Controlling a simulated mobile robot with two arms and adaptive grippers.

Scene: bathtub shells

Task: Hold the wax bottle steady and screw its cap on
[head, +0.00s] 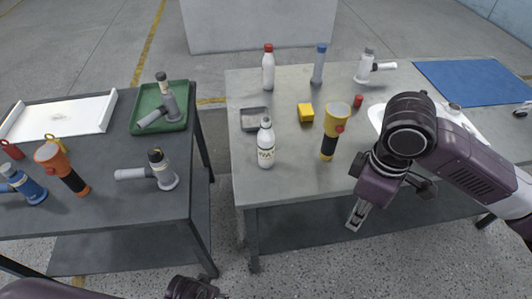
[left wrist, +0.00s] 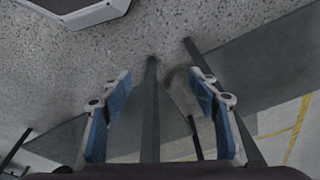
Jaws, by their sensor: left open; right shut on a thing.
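The wax bottle (head: 265,147), white with dark lettering, stands upright on the right grey table near its front left. Its narrow pale top shows; I cannot tell whether a cap is on it. My right gripper (head: 355,216) points down in front of the table's front edge, to the right of and apart from the bottle. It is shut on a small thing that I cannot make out. My left gripper (left wrist: 160,78) is open and empty over the floor in the left wrist view; part of it shows at the bottom of the head view (head: 192,288).
Near the bottle are a grey tray (head: 242,118), a yellow block (head: 306,113), a yellow flashlight (head: 333,130) and a small red cylinder (head: 358,101). A red-capped bottle (head: 268,70) and a blue-capped bottle (head: 319,65) stand behind. A gap separates the left table (head: 110,210).

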